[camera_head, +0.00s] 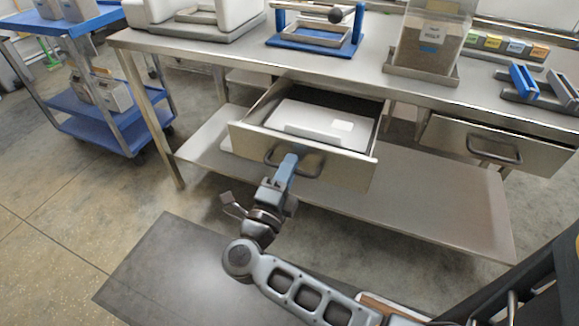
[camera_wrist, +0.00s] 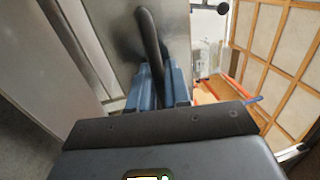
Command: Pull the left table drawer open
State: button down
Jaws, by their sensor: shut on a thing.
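The left table drawer (camera_head: 325,165) is pulled out from under the steel table, and a white, box-like item (camera_head: 310,122) shows inside it. Its dark bar handle (camera_head: 310,170) is on the drawer front. My gripper (camera_head: 290,160) is at the handle, with its blue fingers closed around the bar near its middle. In the wrist view the handle (camera_wrist: 150,45) runs down between the two blue fingers (camera_wrist: 158,88). The fingers hide the part of the bar they hold.
The right drawer (camera_head: 490,145) is shut. The steel table (camera_head: 375,85) carries a blue stand (camera_head: 315,42), a clear hopper (camera_head: 432,40) and small labelled blocks. A lower shelf (camera_head: 440,205) lies below the drawer. A blue cart (camera_head: 95,120) stands at the left. Open floor lies at the lower left.

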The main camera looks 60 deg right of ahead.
jog(key=c, duration=1.3)
grip_release()
jog(key=shift+b+v, duration=0.4)
jog(key=shift+v, duration=3.5)
jog(key=shift+s, duration=0.15)
jog(key=s+a+r+n+t+y+p, duration=0.2)
jog(key=s+a+r+n+t+y, duration=0.35)
jog(key=n+t, duration=0.45)
jog(key=s+a+r+n+t+y+p, duration=0.35)
jog(key=s+r+n+t+y, duration=0.35)
jog(key=n, duration=0.6)
jog(key=s+a+n+g+y, duration=0.1)
jog(key=s+n+y, duration=0.1)
jog(key=n, duration=0.2)
jog(key=s+a+r+n+g+y+p, duration=0.1)
jog(key=s+n+y, duration=0.2)
jog(key=n, duration=0.1)
jog(key=s+a+r+n+g+y, duration=0.1)
jog(key=s+n+y, duration=0.1)
jog(key=s+n, duration=0.1)
jog(key=shift+a+n+g+y, duration=0.15)
jog(key=shift+n+g+y, duration=0.2)
jog(key=shift+n, duration=0.25)
